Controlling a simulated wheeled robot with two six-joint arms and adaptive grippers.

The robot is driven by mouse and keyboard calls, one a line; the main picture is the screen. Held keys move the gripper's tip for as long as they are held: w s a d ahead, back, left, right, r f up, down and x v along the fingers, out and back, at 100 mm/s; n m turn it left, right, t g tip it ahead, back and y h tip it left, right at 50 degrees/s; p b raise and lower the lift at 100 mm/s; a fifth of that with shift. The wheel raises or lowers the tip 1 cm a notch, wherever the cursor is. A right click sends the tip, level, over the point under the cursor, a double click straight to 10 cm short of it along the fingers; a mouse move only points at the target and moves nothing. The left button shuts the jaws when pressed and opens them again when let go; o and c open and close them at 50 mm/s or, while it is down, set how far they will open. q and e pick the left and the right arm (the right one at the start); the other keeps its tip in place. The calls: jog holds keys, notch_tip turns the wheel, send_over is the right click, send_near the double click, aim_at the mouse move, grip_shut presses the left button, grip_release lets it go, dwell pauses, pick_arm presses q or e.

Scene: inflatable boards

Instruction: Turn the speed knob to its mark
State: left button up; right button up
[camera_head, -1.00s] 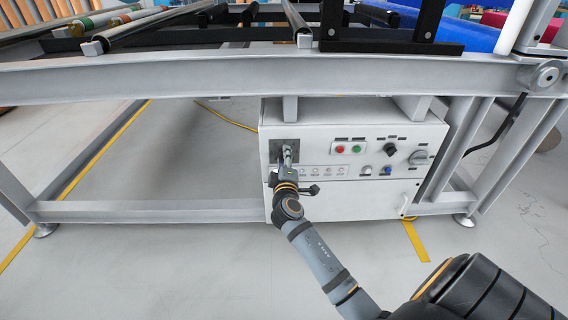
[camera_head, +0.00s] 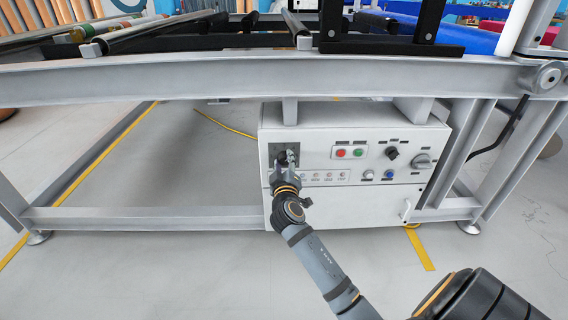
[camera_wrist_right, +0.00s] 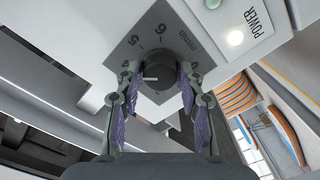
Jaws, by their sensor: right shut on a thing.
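The speed knob (camera_head: 282,157) is a dark round knob on a grey square dial plate at the left of the white control box (camera_head: 340,205). My right gripper (camera_head: 287,162) is at the knob, one finger on each side. In the right wrist view the knob (camera_wrist_right: 157,75) sits between the purple-padded fingertips of the right gripper (camera_wrist_right: 156,78), which are closed against its sides. A short white line shows on the knob. The dial plate (camera_wrist_right: 165,38) carries numbers, 5 and 6 readable, and "m/min". Fingers hide part of the scale, and I cannot make out the mark. My left gripper is out of view.
Right of the knob are a red button (camera_head: 341,153), a green button (camera_head: 358,152), a black selector (camera_head: 392,153) and a grey rotary switch (camera_head: 421,160). A lit POWER lamp (camera_wrist_right: 235,38) is close to the dial. A grey frame beam (camera_head: 200,80) runs above the box.

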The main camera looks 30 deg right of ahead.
jog(key=shift+f, duration=0.1)
jog(key=o, duration=1.2)
jog(key=v, duration=0.7)
jog(key=shift+s+a, duration=0.15)
jog(key=shift+s, duration=0.05)
